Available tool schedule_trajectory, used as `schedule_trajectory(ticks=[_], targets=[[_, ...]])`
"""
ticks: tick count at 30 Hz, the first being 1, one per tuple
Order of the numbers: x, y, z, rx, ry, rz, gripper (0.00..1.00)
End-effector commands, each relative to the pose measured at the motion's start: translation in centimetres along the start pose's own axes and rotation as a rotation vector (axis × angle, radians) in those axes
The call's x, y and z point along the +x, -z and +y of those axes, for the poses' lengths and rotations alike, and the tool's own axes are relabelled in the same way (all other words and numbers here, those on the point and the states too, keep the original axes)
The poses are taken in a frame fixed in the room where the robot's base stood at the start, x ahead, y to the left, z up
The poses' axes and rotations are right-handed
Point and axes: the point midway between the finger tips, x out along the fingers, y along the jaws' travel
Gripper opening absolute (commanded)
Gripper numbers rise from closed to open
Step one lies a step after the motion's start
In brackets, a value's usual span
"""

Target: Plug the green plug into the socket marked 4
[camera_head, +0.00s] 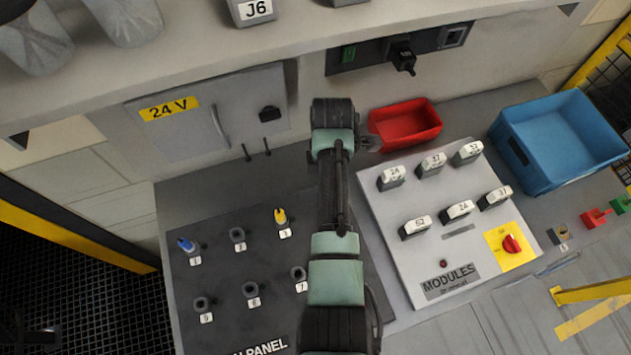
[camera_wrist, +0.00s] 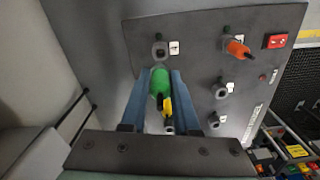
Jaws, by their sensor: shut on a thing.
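The green plug (camera_wrist: 159,84) is held between the blue fingers of my gripper (camera_wrist: 160,76) in the wrist view, above the dark panel (camera_wrist: 195,70). An empty socket with a white label (camera_wrist: 160,49) stands just beyond the plug; its number is too small to read. In the head view my arm covers the right part of the panel (camera_head: 215,275), and neither the gripper nor a socket marked 4 shows. The yellow plug sits in socket 3 (camera_head: 281,218), and also shows close beside the green plug in the wrist view (camera_wrist: 167,107).
The blue plug (camera_head: 187,245) is in socket 1. The orange plug (camera_wrist: 238,48) stands right of the empty socket, near a red block (camera_wrist: 276,41). Sockets 2 (camera_head: 238,236) and 6 (camera_head: 251,290) are empty. The modules board (camera_head: 400,250) lies to the right.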

Motion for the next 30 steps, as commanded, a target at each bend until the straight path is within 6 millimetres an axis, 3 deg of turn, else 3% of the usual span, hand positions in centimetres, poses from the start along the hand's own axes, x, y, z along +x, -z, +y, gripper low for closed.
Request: schedule_trajectory(ticks=[10, 30], targets=[[-0.2, 0.1, 0.0, 0.005, 0.000, 0.000, 0.00], [5.6, 0.1, 0.0, 0.005, -0.001, 0.000, 0.00]])
